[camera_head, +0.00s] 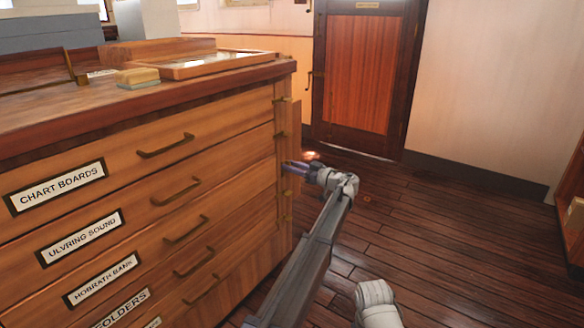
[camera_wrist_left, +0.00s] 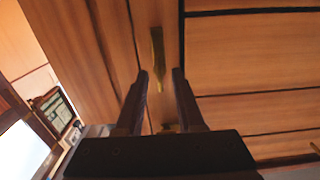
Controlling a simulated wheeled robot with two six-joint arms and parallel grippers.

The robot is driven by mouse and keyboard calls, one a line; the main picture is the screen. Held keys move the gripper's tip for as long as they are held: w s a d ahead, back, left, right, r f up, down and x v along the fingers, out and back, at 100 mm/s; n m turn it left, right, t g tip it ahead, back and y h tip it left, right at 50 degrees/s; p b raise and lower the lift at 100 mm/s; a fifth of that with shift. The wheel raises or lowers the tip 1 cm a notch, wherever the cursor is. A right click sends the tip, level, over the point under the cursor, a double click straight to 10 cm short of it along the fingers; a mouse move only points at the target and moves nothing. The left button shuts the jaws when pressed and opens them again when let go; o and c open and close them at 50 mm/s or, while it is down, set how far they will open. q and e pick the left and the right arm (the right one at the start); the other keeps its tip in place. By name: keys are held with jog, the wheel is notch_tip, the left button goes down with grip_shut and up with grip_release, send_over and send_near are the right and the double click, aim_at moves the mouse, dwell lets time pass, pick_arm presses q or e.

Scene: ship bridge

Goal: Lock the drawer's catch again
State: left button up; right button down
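The wooden drawer cabinet (camera_head: 235,150) stands at left in the head view. Its labelled drawer fronts look closed. Small brass catches run down its right edge, one by the top drawer (camera_head: 283,99) and one below it (camera_head: 280,135). My left gripper (camera_head: 290,168) is at that edge, just below the second catch; its fingertips hide part of the edge. In the left wrist view my left gripper (camera_wrist_left: 160,78) is open, fingers apart. A brass catch (camera_wrist_left: 157,48) lies just beyond the fingertips, roughly in line with the gap, apart from both fingers. My right gripper is out of view.
A framed panel (camera_head: 205,64) and a tan block (camera_head: 137,77) lie on the cabinet top. A brown door (camera_head: 357,75) is in the back wall. The plank floor (camera_head: 430,225) right of the cabinet is mostly clear. A shelf (camera_head: 574,205) stands at far right.

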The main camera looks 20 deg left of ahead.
pick_arm(q)
grip_shut()
dwell(0.4)
jog(key=shift+m, duration=0.3)
jog(key=shift+w+d+f+m, duration=0.1)
jog(key=shift+m, duration=4.15)
jog(key=shift+w+f+m, duration=0.1)
jog(key=shift+m, duration=4.45)
grip_release()
